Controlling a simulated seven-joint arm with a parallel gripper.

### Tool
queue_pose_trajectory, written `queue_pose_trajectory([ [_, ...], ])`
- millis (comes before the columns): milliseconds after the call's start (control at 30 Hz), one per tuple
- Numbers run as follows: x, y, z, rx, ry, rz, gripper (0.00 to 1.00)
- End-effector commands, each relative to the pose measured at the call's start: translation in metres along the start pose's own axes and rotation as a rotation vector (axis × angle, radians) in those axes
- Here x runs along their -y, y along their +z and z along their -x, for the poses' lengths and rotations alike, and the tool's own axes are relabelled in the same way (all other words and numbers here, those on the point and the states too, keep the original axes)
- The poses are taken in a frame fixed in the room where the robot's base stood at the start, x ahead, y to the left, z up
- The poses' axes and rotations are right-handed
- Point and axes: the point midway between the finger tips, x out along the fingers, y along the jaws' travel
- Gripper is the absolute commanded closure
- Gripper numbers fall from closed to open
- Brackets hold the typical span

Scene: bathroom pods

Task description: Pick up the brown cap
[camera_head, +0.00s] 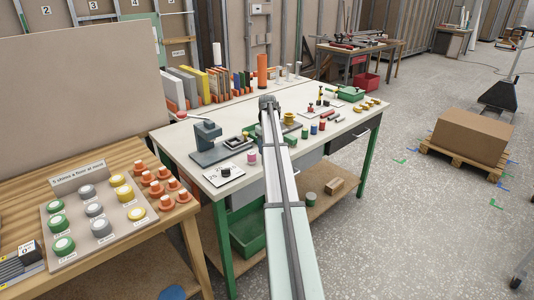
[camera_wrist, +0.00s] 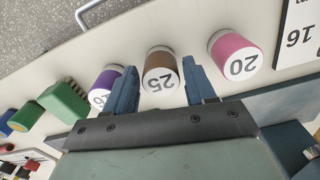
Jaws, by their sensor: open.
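The brown cap (camera_wrist: 160,68) is a short cylinder with a white top marked 25, standing on the pale bench top in the wrist view. My gripper (camera_wrist: 159,62) is open, with one blue finger on either side of the cap. Whether the fingers touch it, I cannot tell. In the head view my arm covers the part of the bench where the gripper is, and I cannot make out the brown cap there.
A purple cap (camera_wrist: 106,82) stands close beside my left finger. A pink cap (camera_wrist: 235,54) stands right of my right finger; a pink cap also shows in the head view (camera_head: 251,158). A green block (camera_wrist: 62,100) lies farther left. The bench edge is near.

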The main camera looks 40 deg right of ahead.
Motion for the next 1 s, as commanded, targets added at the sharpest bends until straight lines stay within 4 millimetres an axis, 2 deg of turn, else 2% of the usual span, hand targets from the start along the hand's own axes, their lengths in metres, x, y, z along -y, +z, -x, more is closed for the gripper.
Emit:
queue_pose_trajectory([
  [100, 0.0002, 0.0003, -0.0085, 0.0, 0.0, 0.0, 0.45],
  [300, 0.0002, 0.0001, -0.0083, 0.0, 0.0, 0.0, 0.46],
  [767, 0.0002, 0.0001, -0.0079, 0.0, 0.0, 0.0, 0.9],
  [1000, 0.0002, 0.0, -0.0066, 0.0, 0.0, 0.0, 0.9],
])
